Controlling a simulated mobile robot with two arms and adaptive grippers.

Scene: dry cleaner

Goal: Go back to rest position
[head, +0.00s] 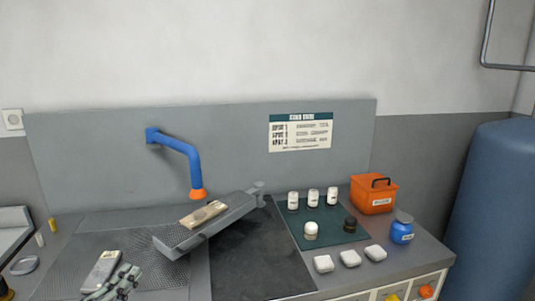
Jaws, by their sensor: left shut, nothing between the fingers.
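My left gripper (126,274) shows at the lower left edge of the head view. Its fingers are shut and empty. It is in front of a pale grey and beige block (104,262) on the perforated grey worktop (70,262) and hides its near end. I cannot tell whether they touch. My right gripper is not in view.
A grey sloped board (229,219) with a beige item (203,213) stands mid-counter under a blue pipe (185,147). White bottles (313,197) and jars stand on a green mat (335,239). White pads (350,258), a blue bottle (402,231) and an orange box (372,196) stand right.

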